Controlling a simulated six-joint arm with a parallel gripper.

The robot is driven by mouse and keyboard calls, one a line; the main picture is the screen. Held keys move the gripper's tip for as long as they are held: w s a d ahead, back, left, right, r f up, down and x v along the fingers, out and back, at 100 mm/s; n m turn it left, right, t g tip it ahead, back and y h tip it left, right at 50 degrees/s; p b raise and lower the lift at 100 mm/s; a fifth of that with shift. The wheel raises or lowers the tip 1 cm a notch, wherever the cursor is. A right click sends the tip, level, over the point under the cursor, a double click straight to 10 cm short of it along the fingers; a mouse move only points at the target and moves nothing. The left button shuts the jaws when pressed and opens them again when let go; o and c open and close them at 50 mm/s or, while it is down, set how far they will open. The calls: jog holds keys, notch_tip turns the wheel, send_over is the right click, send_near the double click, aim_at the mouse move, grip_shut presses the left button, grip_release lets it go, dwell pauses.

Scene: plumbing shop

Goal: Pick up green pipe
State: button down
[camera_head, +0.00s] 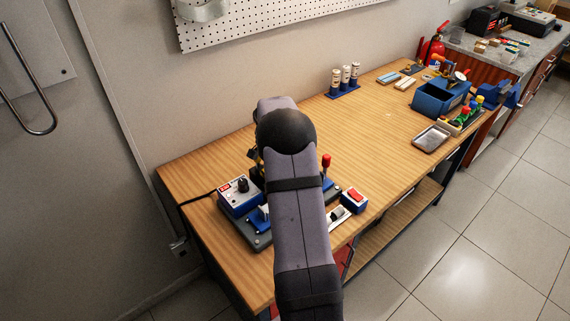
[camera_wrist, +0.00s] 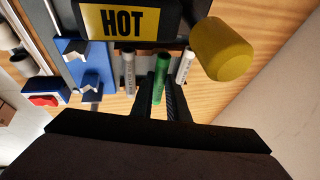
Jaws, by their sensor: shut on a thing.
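The green pipe (camera_wrist: 161,72) is a short upright-looking cylinder in the wrist view, between the two dark fingers of my gripper (camera_wrist: 160,90). My gripper is shut on it. One white pipe (camera_wrist: 128,70) is to its left and another white pipe (camera_wrist: 185,66) to its right, both outside the fingers. In the head view my arm hides the green pipe and my gripper. I cannot tell whether the pipe's far end touches its support.
A dark part with a yellow HOT label (camera_wrist: 122,22) and a yellow knob-like piece (camera_wrist: 221,48) are close by. Blue clamps (camera_wrist: 90,72) stand left. The workbench (camera_head: 370,130) has a blue-and-white control box (camera_head: 240,196) and red-switch box (camera_head: 354,200). Its middle is clear.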

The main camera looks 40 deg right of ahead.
notch_tip(320, 180, up, 7)
jog(key=shift+r+b, duration=0.1)
jog(key=shift+b, duration=0.9)
jog(key=shift+r, duration=0.15)
